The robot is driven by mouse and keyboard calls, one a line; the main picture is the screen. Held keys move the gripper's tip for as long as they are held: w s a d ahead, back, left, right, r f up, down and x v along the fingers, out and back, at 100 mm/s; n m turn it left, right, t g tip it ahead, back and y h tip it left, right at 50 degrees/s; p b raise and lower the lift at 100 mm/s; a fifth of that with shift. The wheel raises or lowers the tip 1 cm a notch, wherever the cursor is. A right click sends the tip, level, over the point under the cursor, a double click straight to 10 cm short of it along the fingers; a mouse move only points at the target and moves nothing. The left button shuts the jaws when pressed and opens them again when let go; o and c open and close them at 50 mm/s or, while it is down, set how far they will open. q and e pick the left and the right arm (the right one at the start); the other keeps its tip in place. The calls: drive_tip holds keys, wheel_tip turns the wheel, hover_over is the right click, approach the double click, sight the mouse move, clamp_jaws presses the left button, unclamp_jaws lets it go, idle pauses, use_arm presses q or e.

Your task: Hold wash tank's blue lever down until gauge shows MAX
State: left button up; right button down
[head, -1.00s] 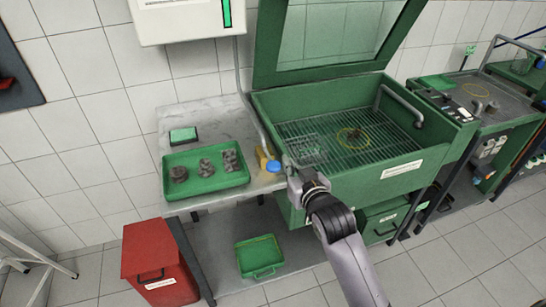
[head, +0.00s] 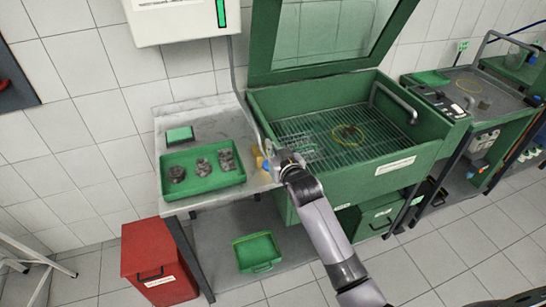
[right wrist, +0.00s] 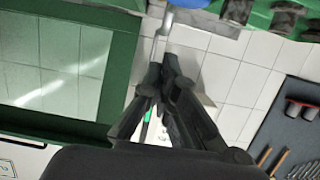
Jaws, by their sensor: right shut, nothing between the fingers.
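The green wash tank (head: 362,178) stands with its lid up, a wire grid and a yellow ring inside. The blue lever end (head: 266,165) shows as a small blue patch at the tank's left, mostly hidden by my right gripper (head: 277,162). A blue piece (right wrist: 187,3) also shows at the top edge of the right wrist view. My right gripper, also in the right wrist view (right wrist: 162,70), is shut and empty at the lever; I cannot tell if they touch. The gauge (head: 221,13) on the white wall box shows a tall green bar; its top is cut off.
A steel table left of the tank carries a green tray (head: 205,184) of grey parts and a small green box (head: 180,135). A red bin (head: 158,262) stands on the floor at its front left. A green tray (head: 258,252) lies below.

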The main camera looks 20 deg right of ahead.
sight(265, 156)
use_arm(q)
drive_tip(key=shift+r, duration=0.4)
use_arm(e)
drive_tip(key=shift+s+f, duration=0.2)
drive_tip(key=shift+f, duration=1.75)
use_arm(q)
wheel_tip(265, 156, down, 5)
drive_tip(key=b, duration=0.4)
drive_tip(key=shift+r, duration=0.2)
use_arm(e)
drive_tip(key=f, duration=0.1)
drive_tip(key=f+t, duration=0.1)
drive_tip(key=f, duration=0.1)
drive_tip(key=shift+s+f, duration=0.3)
drive_tip(key=shift+s, duration=0.1)
idle(2.9)
